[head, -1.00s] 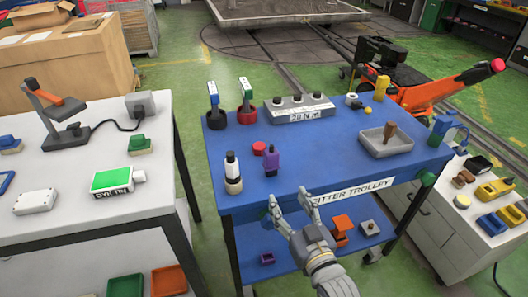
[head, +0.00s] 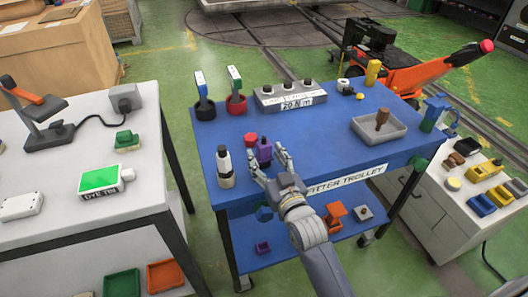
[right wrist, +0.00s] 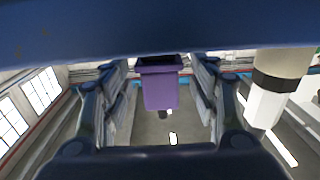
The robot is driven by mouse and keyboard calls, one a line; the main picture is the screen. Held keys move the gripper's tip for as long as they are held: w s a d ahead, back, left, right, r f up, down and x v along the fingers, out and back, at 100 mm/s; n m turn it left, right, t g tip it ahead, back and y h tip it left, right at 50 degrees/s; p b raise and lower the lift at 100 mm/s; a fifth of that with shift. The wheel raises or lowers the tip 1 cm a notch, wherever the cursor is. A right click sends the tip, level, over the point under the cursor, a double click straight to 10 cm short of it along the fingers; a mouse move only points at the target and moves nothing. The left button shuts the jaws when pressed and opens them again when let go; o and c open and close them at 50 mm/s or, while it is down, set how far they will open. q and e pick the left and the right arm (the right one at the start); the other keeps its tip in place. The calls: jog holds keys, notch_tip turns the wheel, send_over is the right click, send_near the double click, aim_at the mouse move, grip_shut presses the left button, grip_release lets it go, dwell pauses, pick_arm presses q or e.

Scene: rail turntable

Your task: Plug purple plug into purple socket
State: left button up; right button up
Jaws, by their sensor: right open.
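The purple plug (head: 263,150), with a dark top, stands on the blue trolley top (head: 310,135). My right gripper (head: 269,163) is open at the plug, its fingers spread to either side. In the right wrist view the plug (right wrist: 160,88) shows between the two open fingers, with a gap on each side. A small purple socket-like block (head: 262,247) sits on the trolley's lower shelf (head: 290,252). My left gripper is not in view.
A white bottle with a dark band (head: 225,168) stands just left of the plug; a red-topped item (head: 250,140) is close behind. A grey tray (head: 365,130) stands right.

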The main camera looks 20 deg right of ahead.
jog(key=shift+w, duration=0.7)
jog(key=shift+w+f, duration=0.1)
jog(key=shift+w, duration=0.3)
jog(key=shift+s, duration=0.1)
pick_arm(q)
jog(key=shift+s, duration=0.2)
pick_arm(e)
jog(key=c, duration=1.1)
jog(key=shift+o, duration=0.2)
